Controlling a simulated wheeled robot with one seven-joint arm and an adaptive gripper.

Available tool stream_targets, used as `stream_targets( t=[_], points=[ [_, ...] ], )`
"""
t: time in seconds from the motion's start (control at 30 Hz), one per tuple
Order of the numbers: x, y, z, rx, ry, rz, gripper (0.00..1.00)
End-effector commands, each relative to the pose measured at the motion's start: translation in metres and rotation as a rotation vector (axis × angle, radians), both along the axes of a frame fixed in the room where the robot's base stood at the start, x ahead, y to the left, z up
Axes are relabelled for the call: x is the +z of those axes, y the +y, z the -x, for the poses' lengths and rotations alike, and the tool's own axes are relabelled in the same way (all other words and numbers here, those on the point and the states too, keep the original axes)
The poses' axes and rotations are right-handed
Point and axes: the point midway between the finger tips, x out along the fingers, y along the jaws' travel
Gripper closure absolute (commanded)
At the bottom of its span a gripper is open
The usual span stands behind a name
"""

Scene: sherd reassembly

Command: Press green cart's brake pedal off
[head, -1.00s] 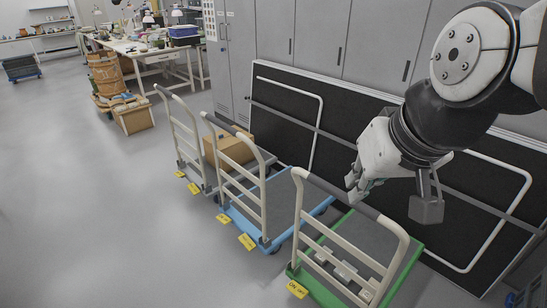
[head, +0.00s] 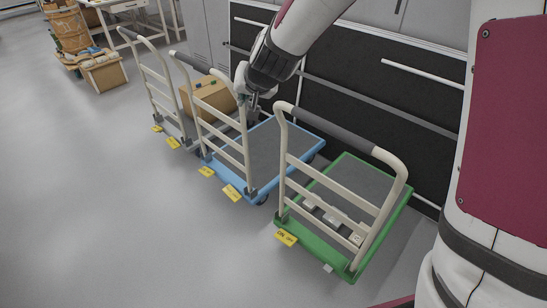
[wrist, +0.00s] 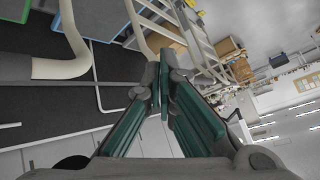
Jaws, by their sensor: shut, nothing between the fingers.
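The green cart (head: 325,255) stands nearest, right of centre in the head view, with a beige push handle and a grey deck (head: 350,185). A yellow ON/OFF label (head: 286,239) sits at its front left edge. A small pale tab (head: 328,268) shows at the front edge; I cannot tell whether it is the brake pedal. My gripper (head: 252,105) is up behind the blue cart's handle, left of the green cart and apart from it. In the wrist view my gripper (wrist: 163,85) has its green-padded fingers together and nothing between them.
The blue cart (head: 260,183) stands just left of the green one, with yellow labels at its front. Another cart (head: 160,95) and a cardboard box (head: 207,98) are farther left. Dark panels (head: 350,95) lean behind the carts. The floor in front (head: 120,230) is clear.

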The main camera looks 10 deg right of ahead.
Motion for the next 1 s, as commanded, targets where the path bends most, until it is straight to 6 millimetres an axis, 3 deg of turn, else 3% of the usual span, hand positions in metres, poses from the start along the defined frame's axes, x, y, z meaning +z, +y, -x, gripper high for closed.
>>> stream_targets(
  t=[0.03, 0.2, 0.5, 0.77, 1.0],
  points=[
    [-0.025, 0.004, -0.015, -0.021, 0.001, -0.006, 1.0],
    [-0.088, 0.009, -0.053, -0.108, -0.012, -0.019, 1.0],
    [-0.216, 0.005, -0.094, -0.292, -0.007, 0.004, 1.0],
    [-0.339, -0.01, -0.097, -0.467, 0.031, 0.081, 1.0],
    [-0.454, -0.03, -0.068, -0.629, 0.094, 0.203, 1.0]
  ],
)
